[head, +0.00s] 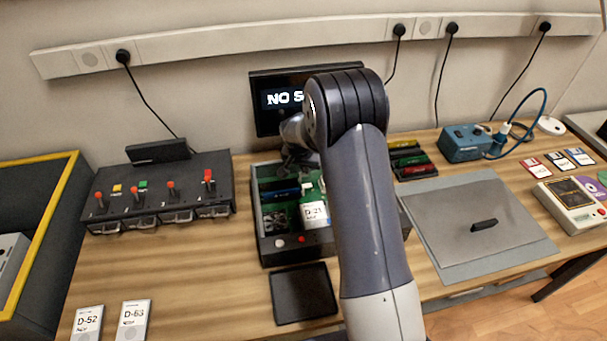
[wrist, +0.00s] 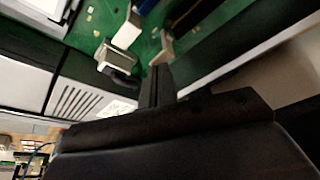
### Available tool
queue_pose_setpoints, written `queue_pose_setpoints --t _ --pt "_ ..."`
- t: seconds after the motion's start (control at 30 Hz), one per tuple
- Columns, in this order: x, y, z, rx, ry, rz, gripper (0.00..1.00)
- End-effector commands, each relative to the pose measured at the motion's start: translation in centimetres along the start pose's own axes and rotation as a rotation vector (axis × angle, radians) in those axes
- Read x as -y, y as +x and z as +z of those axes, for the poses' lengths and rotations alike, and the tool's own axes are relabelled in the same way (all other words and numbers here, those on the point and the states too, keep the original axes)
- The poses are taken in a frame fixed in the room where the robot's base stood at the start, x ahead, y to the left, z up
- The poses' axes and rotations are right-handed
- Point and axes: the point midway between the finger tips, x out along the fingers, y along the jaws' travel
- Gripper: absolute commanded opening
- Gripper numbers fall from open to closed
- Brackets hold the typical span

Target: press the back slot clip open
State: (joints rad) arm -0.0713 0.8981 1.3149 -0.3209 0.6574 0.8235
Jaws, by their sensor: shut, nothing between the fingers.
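An open dark case (head: 262,243) holds a green circuit board with slots. In the wrist view, a pale slot clip (wrist: 164,46) stands on the green board (wrist: 92,32) right at my fingertips, and another white clip (wrist: 127,32) is to its left. I cannot tell for certain which is the back slot's clip, or whether my fingertips touch the nearer one. My gripper (wrist: 158,75) is shut and empty, pointing down at the board. In the head view my gripper (head: 299,160) is over the back of the case, partly hidden by my arm.
A blue stick (head: 279,193) and a white D-21 block (head: 314,214) are in the case. A screen (head: 272,98) reading "NO S…" stands behind, partly covered. A lever panel (head: 160,192) is left; a grey mat (head: 440,215) is right. A dark pad (head: 303,293) lies in front.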

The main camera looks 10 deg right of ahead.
Motion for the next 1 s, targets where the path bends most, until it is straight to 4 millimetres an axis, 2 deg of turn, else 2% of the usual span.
queue_pose_setpoints --t 1.0 --pt "0.0 -7.2 -2.6 0.002 -0.001 0.000 0.00"
